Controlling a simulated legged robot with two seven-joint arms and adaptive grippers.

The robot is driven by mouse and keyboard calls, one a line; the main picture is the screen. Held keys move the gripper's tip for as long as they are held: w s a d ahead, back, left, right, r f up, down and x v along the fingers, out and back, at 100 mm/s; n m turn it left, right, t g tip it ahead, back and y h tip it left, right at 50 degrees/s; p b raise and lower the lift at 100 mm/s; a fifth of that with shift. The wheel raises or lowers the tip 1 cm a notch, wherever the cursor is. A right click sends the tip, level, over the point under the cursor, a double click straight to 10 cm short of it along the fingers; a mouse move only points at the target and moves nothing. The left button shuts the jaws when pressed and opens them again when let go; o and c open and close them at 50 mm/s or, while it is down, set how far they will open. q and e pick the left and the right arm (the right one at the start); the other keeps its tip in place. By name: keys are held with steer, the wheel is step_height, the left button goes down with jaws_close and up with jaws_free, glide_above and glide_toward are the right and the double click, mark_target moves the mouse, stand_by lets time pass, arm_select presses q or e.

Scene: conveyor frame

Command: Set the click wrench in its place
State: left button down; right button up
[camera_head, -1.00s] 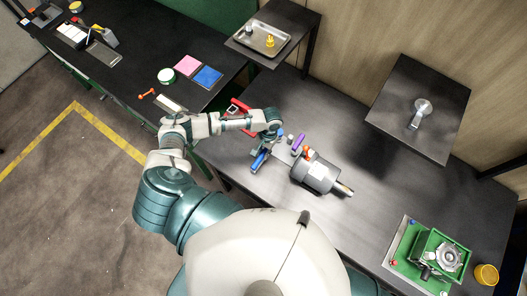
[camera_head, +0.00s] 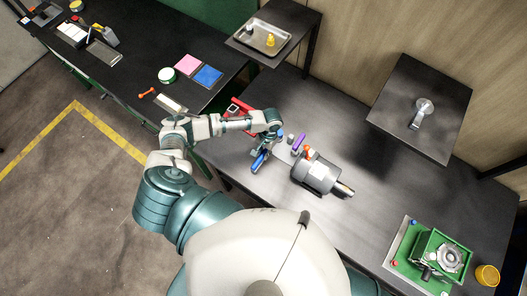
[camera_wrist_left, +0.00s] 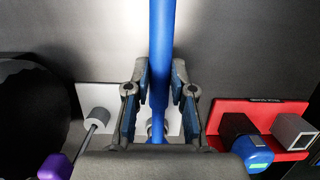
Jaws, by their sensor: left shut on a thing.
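My left gripper (camera_head: 266,146) is over the near left part of the middle table. In the left wrist view its two fingers (camera_wrist_left: 159,105) are closed on a long blue shaft, which I take to be the click wrench (camera_wrist_left: 161,50). In the head view the blue wrench (camera_head: 260,161) sticks out below the gripper. I cannot tell whether the wrench touches either. My right gripper is out of view.
A grey motor (camera_head: 316,174) lies right of the gripper, with a purple-handled tool (camera_head: 298,143) between them. A green fixture (camera_head: 438,253) and a yellow cup (camera_head: 486,275) are at the lower right. The table between motor and fixture is clear.

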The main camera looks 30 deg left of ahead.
arm_select(q)
steer(key=shift+f, duration=0.6)
steer(key=c, duration=0.9)
jaws_free()
steer(key=v, duration=1.1)
steer(key=shift+w+r, duration=0.15)
steer(key=shift+r, duration=0.2)
